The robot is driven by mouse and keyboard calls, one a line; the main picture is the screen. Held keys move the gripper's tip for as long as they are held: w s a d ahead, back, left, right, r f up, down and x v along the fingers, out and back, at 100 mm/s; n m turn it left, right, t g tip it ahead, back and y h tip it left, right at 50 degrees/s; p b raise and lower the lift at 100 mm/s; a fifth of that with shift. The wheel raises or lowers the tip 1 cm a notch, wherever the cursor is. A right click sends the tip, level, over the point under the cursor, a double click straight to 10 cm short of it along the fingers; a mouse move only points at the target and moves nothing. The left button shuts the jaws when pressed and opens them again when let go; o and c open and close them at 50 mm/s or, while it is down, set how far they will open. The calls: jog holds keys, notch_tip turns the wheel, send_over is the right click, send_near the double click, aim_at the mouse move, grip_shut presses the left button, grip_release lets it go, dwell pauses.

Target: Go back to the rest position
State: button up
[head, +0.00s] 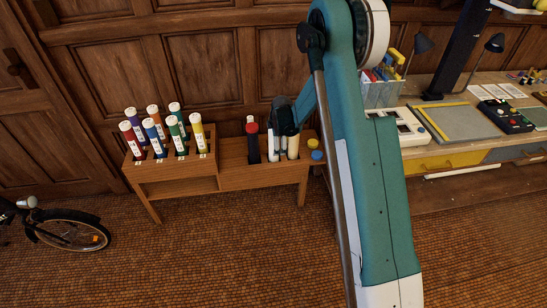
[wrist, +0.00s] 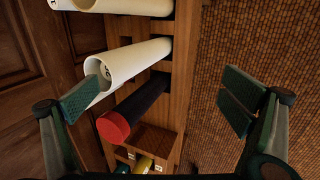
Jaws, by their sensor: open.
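My gripper (head: 284,135) hangs over the right part of a wooden rack (head: 236,150) in the head view. In the wrist view, its two fingers (wrist: 160,98) are wide apart with nothing held between them. A white open-ended tube (wrist: 135,65) stands in the rack; its open end is close to the left fingertip, and I cannot tell whether they touch. A black tube with a red cap (wrist: 135,107) stands beside it and shows left of my gripper in the head view (head: 252,145). My gripper partly hides the pale tubes there.
Several colored, white-capped tubes (head: 157,132) stand in the rack's raised left part. A workbench (head: 470,90) with drafting boards and a lamp is at right. A bicycle wheel (head: 72,232) is at lower left. Wood paneling (head: 205,60) stands behind; the tiled floor (head: 190,260) in front is clear.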

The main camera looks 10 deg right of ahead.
jog(key=p+v, duration=0.2)
jog(key=v, duration=0.6)
jog(key=shift+r, duration=0.35)
jog(key=shift+s+r, duration=0.15)
jog(key=shift+s, duration=0.05)
jog(key=s+d+r+m+t, duration=0.1)
jog(key=s+r+m, duration=0.3)
jog(key=s+r, duration=0.9)
jog(key=s+d+r+m, duration=0.2)
jog(key=s+r+m, duration=0.3)
jog(key=s+r, duration=0.75)
jog(key=s+r+m, duration=0.2)
jog(key=s+m, duration=0.2)
jog(key=s, duration=1)
jog(key=s+d+r+m+t, duration=0.1)
jog(key=s+r+m, duration=0.2)
jog(key=s, duration=1)
jog(key=shift+s+r+m+t, duration=0.15)
jog(key=shift+s+m+t, duration=0.2)
jog(key=shift+m, duration=0.65)
